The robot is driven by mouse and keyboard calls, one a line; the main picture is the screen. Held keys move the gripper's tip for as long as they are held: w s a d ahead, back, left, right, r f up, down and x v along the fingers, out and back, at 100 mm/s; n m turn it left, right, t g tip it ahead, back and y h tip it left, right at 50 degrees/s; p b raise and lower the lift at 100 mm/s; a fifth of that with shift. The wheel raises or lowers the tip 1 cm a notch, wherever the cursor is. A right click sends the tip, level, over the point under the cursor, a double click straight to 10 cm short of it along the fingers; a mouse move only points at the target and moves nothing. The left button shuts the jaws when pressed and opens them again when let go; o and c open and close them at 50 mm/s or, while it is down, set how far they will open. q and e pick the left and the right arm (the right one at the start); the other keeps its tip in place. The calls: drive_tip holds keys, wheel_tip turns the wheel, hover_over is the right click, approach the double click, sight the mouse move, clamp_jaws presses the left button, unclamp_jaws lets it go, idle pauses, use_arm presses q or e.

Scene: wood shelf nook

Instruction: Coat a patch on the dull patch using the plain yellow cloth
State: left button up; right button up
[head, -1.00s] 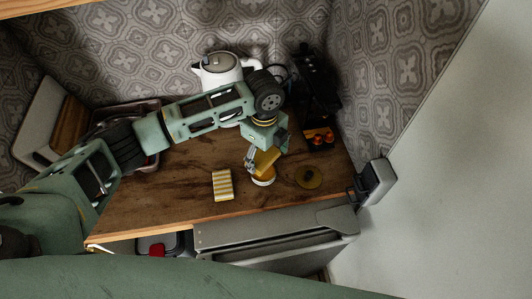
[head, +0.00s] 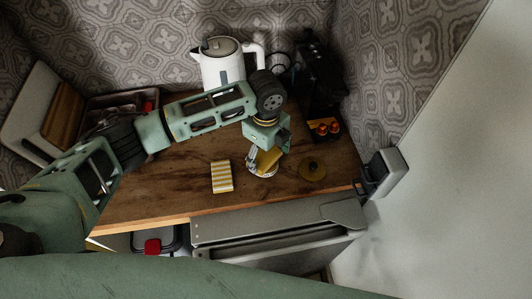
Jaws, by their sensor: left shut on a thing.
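My left gripper (head: 262,160) is shut on the plain yellow cloth (head: 269,161). It holds the cloth at a small round white-rimmed container (head: 262,174) on the wooden worktop. The cloth and fingers cover most of the container, and I cannot tell whether the cloth touches what is inside. A flat round dark-yellow disc (head: 312,168) with a dark centre lies to the right, apart from the gripper. I cannot tell if it is a lid or the dull patch, and I make out no other clear dull patch. My right gripper is not in view.
A yellow-and-white striped cloth (head: 222,177) lies left of the container. A white kettle (head: 221,63) stands behind my arm. A dark machine (head: 318,80) and orange-topped items (head: 322,127) stand at the back right. A tray (head: 122,100) and boards are at left. Bare worktop (head: 165,192) lies front left.

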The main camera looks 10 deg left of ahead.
sight(266, 157)
use_arm(q)
drive_tip(key=shift+f, duration=0.25)
idle(0.4)
drive_tip(key=shift+f, duration=0.3)
idle(0.9)
drive_tip(key=shift+s+f, duration=0.1)
idle(1.1)
drive_tip(key=shift+r+p, duration=0.95)
drive_tip(key=shift+p, duration=0.2)
wheel_tip(266, 157, up, 5)
drive_tip(key=p, duration=0.5)
drive_tip(key=shift+r, duration=0.2)
